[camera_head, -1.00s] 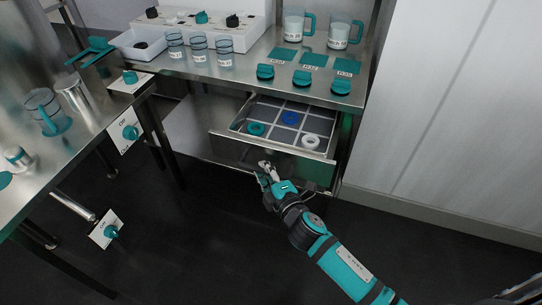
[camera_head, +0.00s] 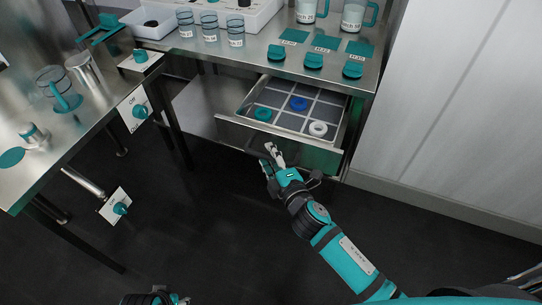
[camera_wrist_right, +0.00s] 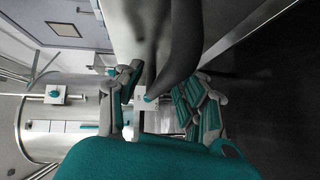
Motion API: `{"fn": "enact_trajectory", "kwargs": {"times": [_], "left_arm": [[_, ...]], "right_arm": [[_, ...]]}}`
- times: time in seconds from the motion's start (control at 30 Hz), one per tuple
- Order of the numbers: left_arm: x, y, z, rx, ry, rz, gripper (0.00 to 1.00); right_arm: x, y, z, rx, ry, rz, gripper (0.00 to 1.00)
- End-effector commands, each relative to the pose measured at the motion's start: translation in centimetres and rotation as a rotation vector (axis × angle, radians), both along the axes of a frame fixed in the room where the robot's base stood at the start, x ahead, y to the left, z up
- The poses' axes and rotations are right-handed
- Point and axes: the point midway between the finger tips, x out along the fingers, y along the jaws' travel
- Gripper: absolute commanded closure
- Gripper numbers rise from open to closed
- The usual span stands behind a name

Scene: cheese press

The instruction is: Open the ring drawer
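The ring drawer (camera_head: 328,151) is pulled out under the steel table. Its divided tray holds a teal ring (camera_head: 263,114), a blue ring (camera_head: 298,104) and a white ring (camera_head: 318,128) in separate compartments. My right gripper (camera_head: 270,154) is at the drawer's front, near its handle. In the right wrist view, the fingers of the right gripper (camera_wrist_right: 162,95) are spread apart, with a dark curved bar (camera_wrist_right: 178,50) passing between them; I cannot tell whether they touch it. A dark part of my left gripper (camera_head: 155,298) shows at the bottom edge, mostly cut off.
The table above the drawer carries teal-lidded pots (camera_head: 314,61), glass cups (camera_head: 209,27) and jugs (camera_head: 355,15). A second steel table (camera_head: 60,132) with knob panels (camera_head: 139,110) stands at left. The dark floor (camera_head: 190,225) before the drawer is clear.

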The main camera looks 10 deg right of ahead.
Motion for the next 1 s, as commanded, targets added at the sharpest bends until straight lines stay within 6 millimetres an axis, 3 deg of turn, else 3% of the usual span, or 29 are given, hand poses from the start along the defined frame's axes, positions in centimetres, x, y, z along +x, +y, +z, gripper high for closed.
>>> {"fn": "enact_trajectory", "kwargs": {"times": [0.17,0.27,0.7,1.0], "left_arm": [[0.2,0.1,0.1,0.000,-0.005,0.001,0.60],[0.1,0.1,0.1,0.000,-0.004,0.001,0.60],[0.1,0.0,0.0,0.001,-0.002,0.000,0.60],[0.0,0.0,0.0,0.001,-0.002,0.000,0.60]], "right_arm": [[-0.5,-0.1,0.0,-0.001,0.002,0.000,0.62],[-1.8,-0.4,0.0,-0.002,0.003,0.000,0.62],[-10.2,-2.1,1.2,0.001,0.004,-0.001,0.62],[-11.7,-2.4,1.6,0.000,-0.001,0.000,0.62]]}}
